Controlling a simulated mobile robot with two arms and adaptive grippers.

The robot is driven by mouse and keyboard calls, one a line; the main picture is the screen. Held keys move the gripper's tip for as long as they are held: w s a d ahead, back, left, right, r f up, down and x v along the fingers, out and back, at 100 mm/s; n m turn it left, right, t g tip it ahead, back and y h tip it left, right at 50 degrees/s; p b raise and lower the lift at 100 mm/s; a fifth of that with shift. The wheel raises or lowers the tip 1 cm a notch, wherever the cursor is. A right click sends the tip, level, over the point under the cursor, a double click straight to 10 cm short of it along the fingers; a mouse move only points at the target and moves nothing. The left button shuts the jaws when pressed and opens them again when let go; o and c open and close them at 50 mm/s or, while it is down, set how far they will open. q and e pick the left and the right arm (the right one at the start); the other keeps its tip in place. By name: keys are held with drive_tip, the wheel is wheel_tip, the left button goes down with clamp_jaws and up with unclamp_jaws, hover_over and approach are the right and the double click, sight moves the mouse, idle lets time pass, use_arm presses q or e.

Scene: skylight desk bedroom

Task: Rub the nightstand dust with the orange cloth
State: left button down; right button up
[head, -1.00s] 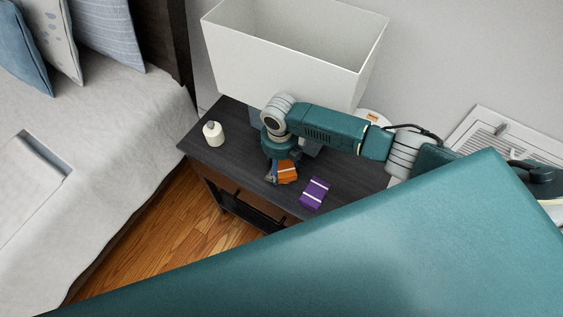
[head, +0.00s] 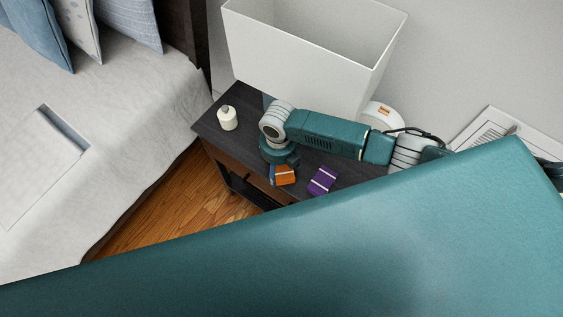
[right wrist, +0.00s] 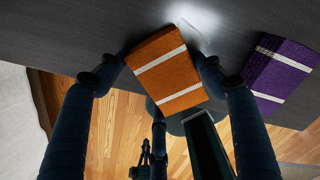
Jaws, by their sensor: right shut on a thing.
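The orange cloth (head: 283,175) is a folded block with pale stripes, at the front edge of the dark nightstand (head: 316,159). My right gripper (right wrist: 163,75) is shut on it, with one finger at each side of the orange cloth (right wrist: 166,69) in the right wrist view. In the head view, the right gripper (head: 282,166) points down over the nightstand top. A whitish patch (right wrist: 196,22) lies on the dark top just beyond the cloth in the right wrist view; I cannot tell whether it is dust or glare. My left gripper is out of view.
A folded purple cloth (head: 322,180) lies right of the orange one. A white bottle (head: 227,118) stands at the nightstand's left end. A large white lampshade (head: 310,60) rises behind my arm, with a round white item (head: 382,114) nearby. The bed (head: 110,130) is at left.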

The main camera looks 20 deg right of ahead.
sight(279, 167)
drive_tip(key=shift+r+p, duration=0.6)
drive_tip(key=shift+p, duration=0.05)
wheel_tip(279, 167, up, 5)
drive_tip(key=p, duration=0.4)
drive_tip(key=shift+d+f, duration=0.1)
drive_tip(key=shift+w, duration=0.1)
wheel_tip(279, 167, up, 3)
drive_tip(key=p, duration=0.3)
